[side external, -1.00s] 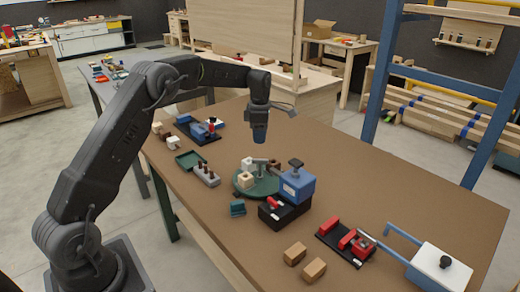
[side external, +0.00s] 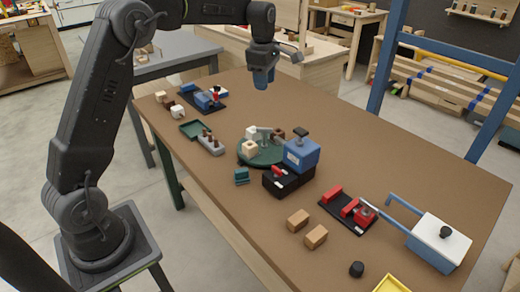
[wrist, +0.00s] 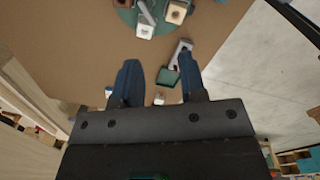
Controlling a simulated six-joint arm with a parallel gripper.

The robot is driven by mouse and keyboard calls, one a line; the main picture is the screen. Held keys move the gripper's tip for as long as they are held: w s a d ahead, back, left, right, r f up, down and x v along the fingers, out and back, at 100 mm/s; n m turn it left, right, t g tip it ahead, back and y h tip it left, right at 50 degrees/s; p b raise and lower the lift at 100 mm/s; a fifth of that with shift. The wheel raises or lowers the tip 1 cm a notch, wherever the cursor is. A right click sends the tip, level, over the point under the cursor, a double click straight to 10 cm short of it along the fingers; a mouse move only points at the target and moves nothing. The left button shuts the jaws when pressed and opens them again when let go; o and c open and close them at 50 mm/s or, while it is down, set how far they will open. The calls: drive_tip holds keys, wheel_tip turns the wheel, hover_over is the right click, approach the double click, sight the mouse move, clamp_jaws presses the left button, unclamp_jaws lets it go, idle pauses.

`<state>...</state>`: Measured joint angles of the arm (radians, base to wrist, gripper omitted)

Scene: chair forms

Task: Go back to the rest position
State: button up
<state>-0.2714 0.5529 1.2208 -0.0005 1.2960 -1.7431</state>
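My gripper (side external: 263,77) hangs over the far part of the brown table (side external: 390,165) in the side view, pointing down and clear of the objects. In the wrist view its two blue fingers (wrist: 160,84) stand well apart with nothing held between them. Below it the wrist view shows a grey holder (wrist: 181,52), part of a dark green tray (wrist: 167,77) and the edge of a green round plate (wrist: 128,15) bearing a pale block.
A blue box (side external: 301,155) stands on a black base beside the round plate (side external: 252,161). Two wooden blocks (side external: 316,237), a red clamp fixture (side external: 348,209) and a white-topped blue box (side external: 438,241) are nearer. A blue frame post (side external: 388,55) stands behind the table.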

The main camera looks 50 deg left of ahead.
drive_tip(key=s+d+r+m+t, duration=0.1)
drive_tip(key=s+d+r+m, duration=0.4)
drive_tip(key=s, duration=0.3)
drive_tip(key=s+d+r+m+t, duration=0.1)
drive_tip(key=s+d+r+m, duration=0.25)
drive_tip(key=s+m, duration=0.3)
drive_tip(key=s+d+f+m+t, duration=0.1)
drive_tip(key=s+d+f+m, duration=0.1)
drive_tip(key=s+m, duration=0.3)
drive_tip(key=s+d+f+m+t, duration=0.1)
drive_tip(key=s+d+f+m, duration=0.2)
drive_tip(key=s, duration=0.9)
drive_tip(key=f+m, duration=0.1)
drive_tip(key=m, duration=0.2)
drive_tip(key=shift+d+t, duration=0.35)
drive_tip(key=shift+t, duration=0.05)
drive_tip(key=shift+m, duration=0.25)
